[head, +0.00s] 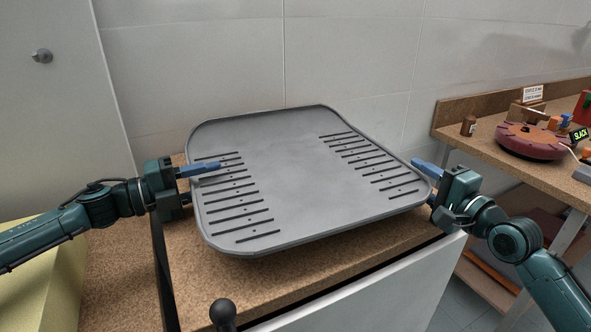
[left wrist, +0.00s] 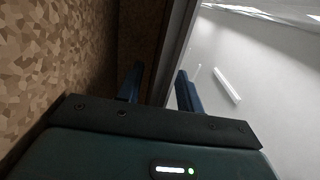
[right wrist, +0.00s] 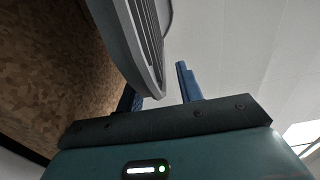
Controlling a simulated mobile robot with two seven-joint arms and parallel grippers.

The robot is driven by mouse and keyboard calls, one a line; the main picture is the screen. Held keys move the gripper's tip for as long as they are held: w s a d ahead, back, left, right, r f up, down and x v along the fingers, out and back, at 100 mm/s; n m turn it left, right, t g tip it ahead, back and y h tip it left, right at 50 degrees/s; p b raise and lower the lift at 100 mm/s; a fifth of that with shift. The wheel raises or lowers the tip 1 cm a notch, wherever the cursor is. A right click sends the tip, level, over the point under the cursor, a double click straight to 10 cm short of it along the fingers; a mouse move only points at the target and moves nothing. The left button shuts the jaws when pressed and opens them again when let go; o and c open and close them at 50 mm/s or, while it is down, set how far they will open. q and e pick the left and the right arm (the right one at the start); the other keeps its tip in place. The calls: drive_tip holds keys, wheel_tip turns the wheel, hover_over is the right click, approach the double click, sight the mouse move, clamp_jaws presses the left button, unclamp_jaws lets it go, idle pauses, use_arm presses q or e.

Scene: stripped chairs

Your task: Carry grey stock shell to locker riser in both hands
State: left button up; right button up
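The grey stock shell (head: 290,170) is a wide shallow tray with rounded corners and two rows of dark slots. It is over a brown speckled top (head: 185,285); whether it rests flat there is hard to tell. My left gripper (head: 190,182) is at its left edge, one blue finger above the rim; the left wrist view shows the rim (left wrist: 178,50) between spread fingers. My right gripper (head: 428,180) is at the right corner; the right wrist view shows the shell edge (right wrist: 145,60) between fingers, with a gap. I cannot tell which surface is the locker riser.
A white panel (head: 385,295) fronts the brown top, with a black knob (head: 223,312) near it. A workbench (head: 500,160) at right holds a reddish round thing (head: 532,141) and small items. A pale yellow block (head: 50,280) is at lower left. A tiled wall stands behind.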

use_arm(q)
drive_tip(key=shift+s, duration=0.1)
use_arm(e)
drive_tip(key=shift+s+d, duration=0.25)
drive_tip(key=shift+s, duration=0.3)
use_arm(q)
drive_tip(key=v, duration=1.2)
use_arm(e)
drive_tip(key=v, duration=1)
drive_tip(key=shift+s+d, duration=0.2)
drive_tip(key=shift+s, duration=0.15)
